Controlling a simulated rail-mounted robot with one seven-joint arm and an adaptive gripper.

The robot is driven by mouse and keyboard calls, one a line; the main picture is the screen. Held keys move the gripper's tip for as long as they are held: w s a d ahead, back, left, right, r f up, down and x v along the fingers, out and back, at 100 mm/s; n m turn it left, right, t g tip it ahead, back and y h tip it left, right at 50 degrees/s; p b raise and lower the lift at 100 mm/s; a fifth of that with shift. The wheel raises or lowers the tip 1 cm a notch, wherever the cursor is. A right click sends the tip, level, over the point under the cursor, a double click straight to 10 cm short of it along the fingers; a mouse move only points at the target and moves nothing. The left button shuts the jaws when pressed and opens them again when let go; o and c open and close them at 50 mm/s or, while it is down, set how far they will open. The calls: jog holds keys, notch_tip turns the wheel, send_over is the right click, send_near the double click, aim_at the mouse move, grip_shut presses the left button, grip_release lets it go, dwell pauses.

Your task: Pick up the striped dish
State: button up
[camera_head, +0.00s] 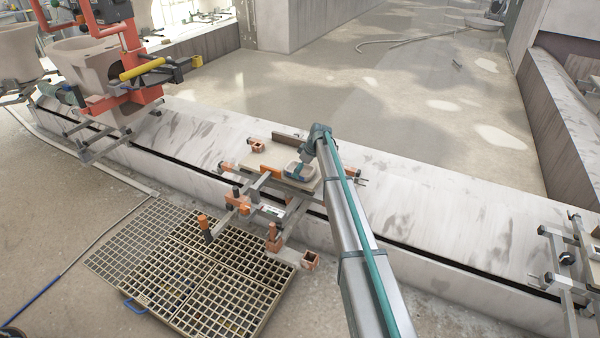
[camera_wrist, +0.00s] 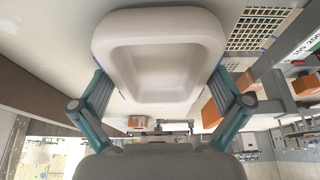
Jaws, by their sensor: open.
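A pale, rounded dish (camera_wrist: 158,18) with a deep hollow fills the upper middle of the wrist view. Small blue marks show at its outer edge; most of its outer side is hidden, so I cannot make out full stripes. In the head view the dish (camera_head: 297,169) is small, white and blue, on a board over the carousel ledge. My gripper (camera_wrist: 157,82) is open, with teal fingers to the left and right of the dish. I cannot tell whether they touch it. In the head view my gripper (camera_head: 308,152) is right above the dish, partly covering it.
The board (camera_head: 262,160) sits on a metal frame with orange clamps (camera_head: 256,145). A floor grating (camera_head: 205,270) lies in front of the ledge. An orange machine with large basins (camera_head: 85,60) stands at the left. Another frame (camera_head: 570,255) is at the right.

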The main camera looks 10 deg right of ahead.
jog(key=c, duration=1)
